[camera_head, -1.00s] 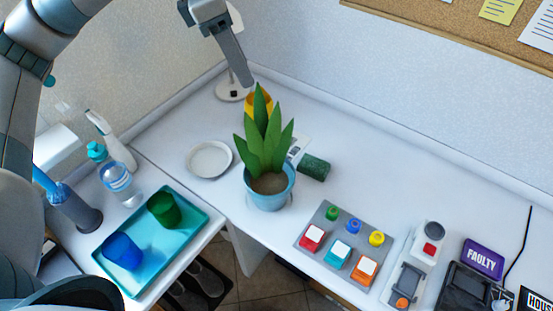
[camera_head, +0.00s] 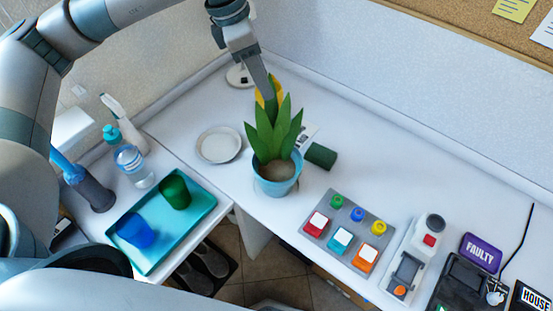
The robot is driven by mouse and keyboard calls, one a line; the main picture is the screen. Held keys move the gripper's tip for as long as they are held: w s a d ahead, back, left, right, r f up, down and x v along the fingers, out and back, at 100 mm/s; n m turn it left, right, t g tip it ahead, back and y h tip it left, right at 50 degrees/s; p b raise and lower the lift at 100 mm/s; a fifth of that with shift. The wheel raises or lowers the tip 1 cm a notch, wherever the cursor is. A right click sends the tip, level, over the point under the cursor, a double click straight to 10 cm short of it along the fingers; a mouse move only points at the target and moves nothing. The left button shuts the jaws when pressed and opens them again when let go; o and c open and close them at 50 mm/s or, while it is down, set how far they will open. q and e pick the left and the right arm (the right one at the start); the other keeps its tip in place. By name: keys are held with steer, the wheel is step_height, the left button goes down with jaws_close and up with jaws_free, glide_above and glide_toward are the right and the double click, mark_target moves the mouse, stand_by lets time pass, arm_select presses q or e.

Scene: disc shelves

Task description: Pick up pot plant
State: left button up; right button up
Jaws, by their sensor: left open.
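The pot plant has upright green leaves in a light blue pot (camera_head: 277,185) and stands on the white desk near its front edge. My left gripper (camera_head: 268,92) comes down from the top behind the plant, its finger close to the tips of the leaves. It is open and holds nothing; whether it touches the leaves I cannot tell. A yellow object (camera_head: 262,96) behind the leaves is partly hidden by the gripper and the plant. My right gripper is not in view.
A button panel (camera_head: 345,232) is to the right. A teal tray (camera_head: 150,258) with two cups, a bottle (camera_head: 133,167) and a spray bottle (camera_head: 124,125) stand at left.

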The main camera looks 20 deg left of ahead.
mark_target(280, 106)
arm_select(q)
steer(key=shift+p+x, duration=0.75)
steer(key=shift+x, duration=1.8)
steer(key=f+p, duration=0.1)
steer(key=w+d+f+p, duration=0.1)
steer(key=f+p, duration=0.1)
steer(key=shift+w+d+f, duration=0.15)
steer(key=shift+d+f, duration=0.05)
steer(key=shift+d, duration=0.15)
steer(key=shift+w+d+f+p, duration=0.15)
steer(key=shift+f+p, duration=0.2)
steer(key=shift+f, duration=0.3)
